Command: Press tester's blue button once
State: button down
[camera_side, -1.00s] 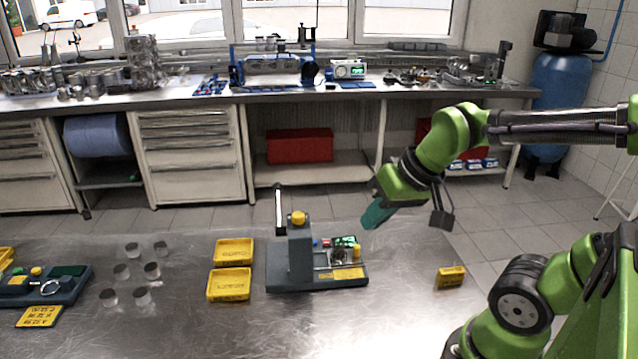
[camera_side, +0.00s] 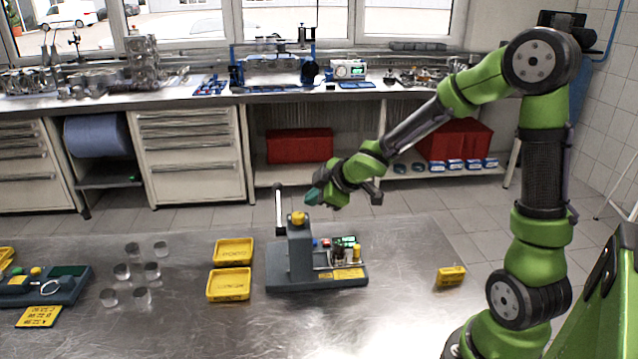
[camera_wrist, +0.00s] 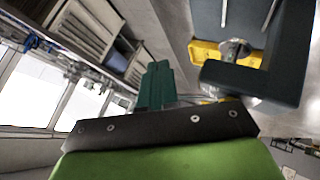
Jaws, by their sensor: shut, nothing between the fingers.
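My gripper (camera_side: 311,197) has teal fingers, shut and empty, pointing left. In the side view it appears just above and right of the yellow knob; its depth relative to the post is unclear. In the wrist view the teal fingers (camera_wrist: 157,86) are together, and a dark grey block stands at right. I cannot make out the blue button there.
Two yellow trays (camera_side: 228,297) lie left of the tester, with several metal cylinders (camera_side: 122,271) further left. Another grey device (camera_side: 52,290) sits at the far left. A small yellow block (camera_side: 451,277) stands at right. The table between it and the tester is bare.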

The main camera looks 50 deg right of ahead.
aim_at(316, 243)
dwell(0.3)
jog(key=shift+f, duration=4.45)
jog(key=shift+f, duration=0.45)
